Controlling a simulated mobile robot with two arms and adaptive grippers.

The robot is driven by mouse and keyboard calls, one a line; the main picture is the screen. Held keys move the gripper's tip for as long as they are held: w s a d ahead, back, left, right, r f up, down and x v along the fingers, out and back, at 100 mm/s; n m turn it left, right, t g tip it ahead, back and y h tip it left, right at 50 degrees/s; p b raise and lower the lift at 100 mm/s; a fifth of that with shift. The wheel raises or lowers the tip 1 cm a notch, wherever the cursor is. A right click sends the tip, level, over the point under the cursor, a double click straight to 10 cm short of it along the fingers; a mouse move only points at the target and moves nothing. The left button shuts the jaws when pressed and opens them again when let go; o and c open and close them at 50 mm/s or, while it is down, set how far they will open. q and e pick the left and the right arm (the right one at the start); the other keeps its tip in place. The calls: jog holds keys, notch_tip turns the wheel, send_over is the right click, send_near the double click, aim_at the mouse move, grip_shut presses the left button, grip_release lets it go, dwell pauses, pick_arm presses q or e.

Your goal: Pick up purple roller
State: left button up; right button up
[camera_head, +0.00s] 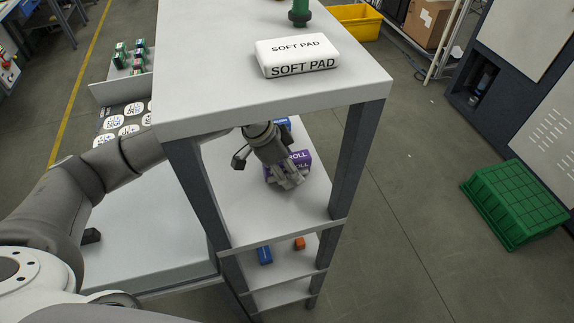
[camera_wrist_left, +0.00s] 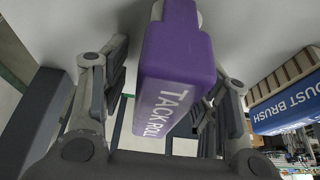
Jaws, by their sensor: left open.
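The purple roller (camera_head: 302,157) lies on the upper inner shelf of the grey rack, partly hidden behind my left gripper (camera_head: 287,180). In the left wrist view the purple roller (camera_wrist_left: 178,75), lettered "TACK ROLL", shows between the two spread fingers. My left gripper is open around it, with visible gaps beside the roller; I see no clear grip contact. My right gripper is not in view.
A blue dust brush (camera_wrist_left: 288,105) lies close beside the roller. The rack's top board (camera_head: 200,85) bears a white soft pad (camera_head: 296,55) and hangs above my arm. Rack posts (camera_head: 355,150) flank the shelf. Small blue (camera_head: 264,255) and orange (camera_head: 299,243) items lie lower.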

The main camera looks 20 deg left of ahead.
pick_arm(q)
jog(key=c, duration=1.2)
jog(key=shift+r+b, duration=0.15)
jog(key=shift+b, duration=0.5)
jog(key=b+v, duration=0.1)
jog(key=v, duration=0.2)
jog(key=shift+w+r, duration=0.15)
jog(key=shift+r, duration=0.15)
jog(key=s+a+b, duration=0.1)
jog(key=s+a, duration=0.2)
jog(key=a, duration=0.1)
jog(key=s+a+b, duration=0.2)
jog(key=s+a, duration=0.1)
jog(key=a, duration=0.1)
jog(key=s+a+b, duration=0.1)
jog(key=s+a, duration=0.1)
jog(key=a, duration=0.2)
jog(key=shift+s+a, duration=0.35)
jog(key=shift+s, duration=0.05)
jog(key=shift+s+a+r+b, duration=0.15)
jog(key=shift+s+a+b, duration=0.25)
jog(key=shift+a, duration=0.25)
